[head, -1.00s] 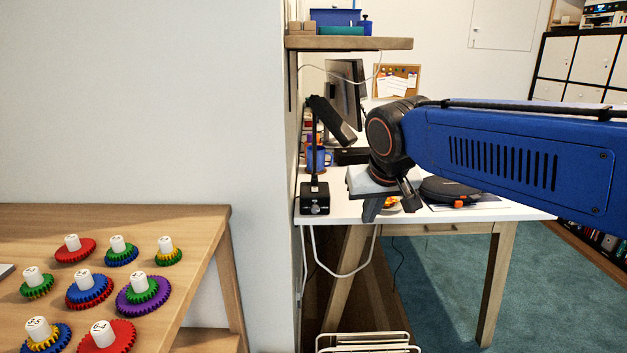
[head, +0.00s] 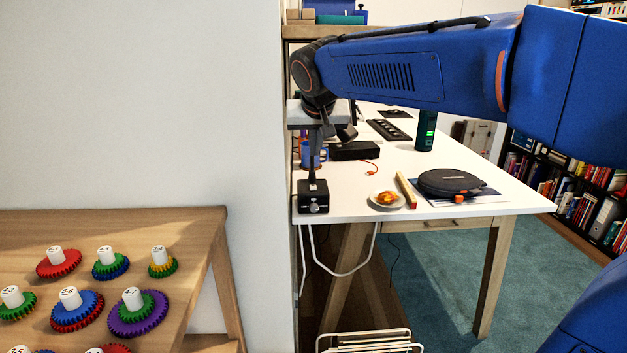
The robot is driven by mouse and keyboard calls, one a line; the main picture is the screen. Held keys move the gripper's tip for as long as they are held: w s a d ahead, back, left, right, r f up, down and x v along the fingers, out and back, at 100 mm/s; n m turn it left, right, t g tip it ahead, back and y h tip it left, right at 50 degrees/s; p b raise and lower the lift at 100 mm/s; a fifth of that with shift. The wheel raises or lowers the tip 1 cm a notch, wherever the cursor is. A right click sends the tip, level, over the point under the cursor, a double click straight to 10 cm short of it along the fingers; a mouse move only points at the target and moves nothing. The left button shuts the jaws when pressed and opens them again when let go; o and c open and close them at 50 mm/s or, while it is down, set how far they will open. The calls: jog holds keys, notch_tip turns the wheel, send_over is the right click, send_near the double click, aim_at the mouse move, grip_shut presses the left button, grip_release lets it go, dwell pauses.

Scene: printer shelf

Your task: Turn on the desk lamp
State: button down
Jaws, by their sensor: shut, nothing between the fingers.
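The black desk lamp stands near the left end of the white desk. Its box-shaped base (head: 313,190) has a silvery knob (head: 315,208) on the front face, in plain view. A thin stem rises from the base, and the lower end of the lamp head (head: 347,134) shows beside my gripper. My gripper (head: 309,127) is in front of the lamp's upper part, above the base and knob, and hides most of the head. It is shut and empty. Its fingertips are hard to make out against the dark lamp. No glow shows from the lamp.
On the white desk (head: 450,205) are a plate of food (head: 387,198), a wooden bar (head: 405,190), a round black device (head: 450,182), a black box (head: 354,151) and a green-black bottle (head: 426,130). A wall (head: 150,100) and gear table (head: 210,225) lie left.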

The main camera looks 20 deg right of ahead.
send_over(313, 187)
jog(key=s, duration=0.2)
notch_tip(313, 187, down, 8)
jog(key=shift+w+a, duration=0.1)
jog(key=shift+w, duration=0.05)
notch_tip(313, 187, down, 2)
jog(key=shift+f, duration=0.1)
jog(key=shift+s+f, duration=0.25)
jog(key=shift+f, duration=0.6)
jog(key=shift+s+a+f, duration=0.1)
jog(key=shift+s+f, duration=0.05)
jog(key=shift+f, duration=0.3)
jog(key=shift+r, duration=0.15)
jog(key=shift+r, duration=0.7)
